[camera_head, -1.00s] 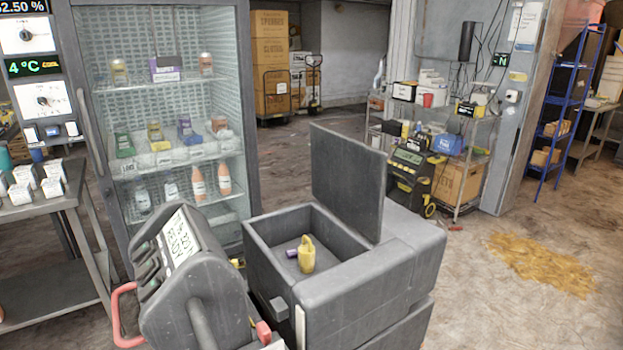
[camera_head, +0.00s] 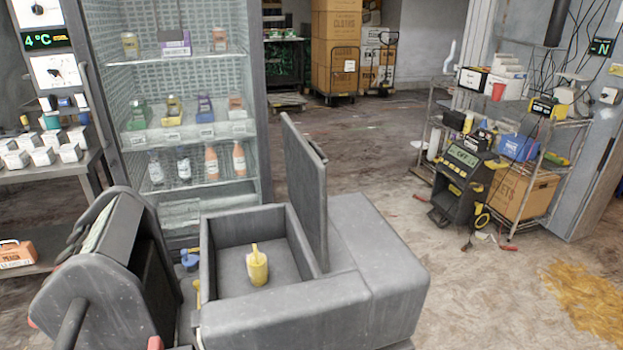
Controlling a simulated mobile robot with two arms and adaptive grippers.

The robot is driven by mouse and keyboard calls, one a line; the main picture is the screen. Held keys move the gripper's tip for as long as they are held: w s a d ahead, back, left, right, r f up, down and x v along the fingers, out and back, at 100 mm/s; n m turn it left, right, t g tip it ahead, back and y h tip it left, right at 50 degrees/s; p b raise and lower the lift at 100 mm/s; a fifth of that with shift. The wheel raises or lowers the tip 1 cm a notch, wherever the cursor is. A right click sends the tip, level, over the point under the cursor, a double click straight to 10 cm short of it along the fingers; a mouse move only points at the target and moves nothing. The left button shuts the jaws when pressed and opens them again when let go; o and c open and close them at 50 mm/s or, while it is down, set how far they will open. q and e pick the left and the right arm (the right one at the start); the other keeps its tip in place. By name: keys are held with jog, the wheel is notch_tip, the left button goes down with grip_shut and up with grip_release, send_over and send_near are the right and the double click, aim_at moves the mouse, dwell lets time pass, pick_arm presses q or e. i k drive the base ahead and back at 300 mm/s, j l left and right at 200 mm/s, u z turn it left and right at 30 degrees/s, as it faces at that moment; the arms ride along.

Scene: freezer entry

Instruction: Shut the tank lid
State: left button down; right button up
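The grey tank (camera_head: 365,300) stands in the middle foreground of the head view. Its flat dark lid (camera_head: 303,190) stands upright, open, along the right side of the square opening. A small yellow object (camera_head: 257,267) with a raised thin top sits on the tank's floor. No part of the lid rests over the opening. Neither of my grippers shows in this view.
A dark grey slanted unit (camera_head: 105,275) stands close to the tank's left. Behind are a glass-fronted fridge (camera_head: 190,130) with bottles and a side table (camera_head: 40,180). A cart (camera_head: 520,150) and yellow spill (camera_head: 588,295) lie right. Floor between fridge and cart is clear.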

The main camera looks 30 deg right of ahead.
aim_at(306, 174)
jog(key=k+l, duration=0.1)
jog(key=l, duration=0.55)
jog(key=k+l, duration=0.1)
jog(key=l, duration=1.25)
jog(key=k+u, duration=0.05)
